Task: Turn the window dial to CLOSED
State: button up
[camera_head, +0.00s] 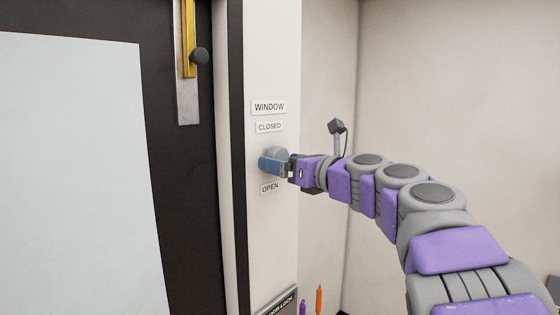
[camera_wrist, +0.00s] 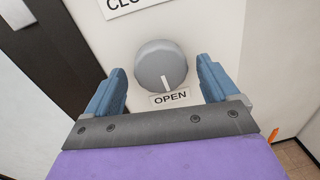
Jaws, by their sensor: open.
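The window dial (camera_wrist: 160,62) is a round grey knob on the white wall post. Its white mark points down at the OPEN label (camera_wrist: 171,97) in the wrist view. In the head view the dial (camera_head: 277,153) sits between the CLOSED label (camera_head: 269,127) and the OPEN label (camera_head: 270,188), partly hidden by my gripper. My gripper (camera_wrist: 162,85) has blue fingers, open, one on each side of the dial, with a gap visible on both sides in the wrist view. Its fingers also show at the dial in the head view (camera_head: 273,165).
A WINDOW sign (camera_head: 268,107) is above the CLOSED label. A dark door (camera_head: 190,200) with a yellow and grey handle (camera_head: 188,60) is at left. The wall at right is bare.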

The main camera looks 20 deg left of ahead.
jog(key=shift+w+a+r, duration=0.1)
jog(key=shift+w+r, duration=0.1)
jog(key=shift+w, duration=0.15)
jog(key=shift+a+f, duration=0.1)
jog(key=shift+a, duration=0.35)
jog(key=c, duration=1.1)
